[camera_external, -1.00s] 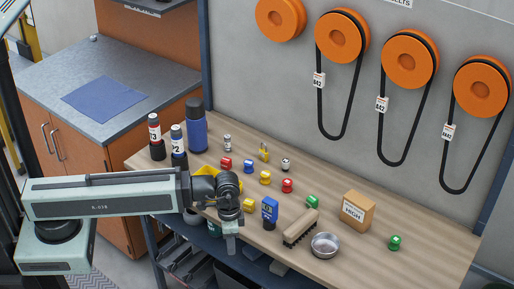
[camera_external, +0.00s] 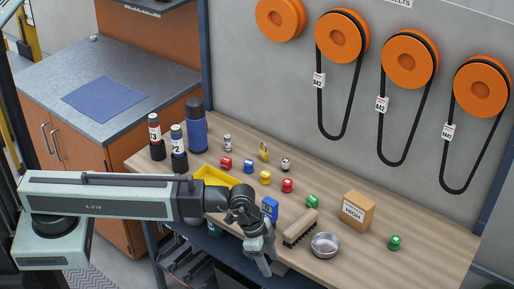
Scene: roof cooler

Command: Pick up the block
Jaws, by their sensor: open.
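My gripper (camera_external: 264,268) is open, pointing down at the bench's front edge, left of the brush and apart from these pieces. My arm hides part of the bench near the blue meter (camera_external: 269,208).
A wooden brush (camera_external: 300,227), a metal bowl (camera_external: 325,245) and a cardboard box (camera_external: 357,211) stand right of my gripper. A yellow bin (camera_external: 215,177) sits behind my arm, with dark bottles (camera_external: 179,147) at the left. The bench's right end is mostly clear.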

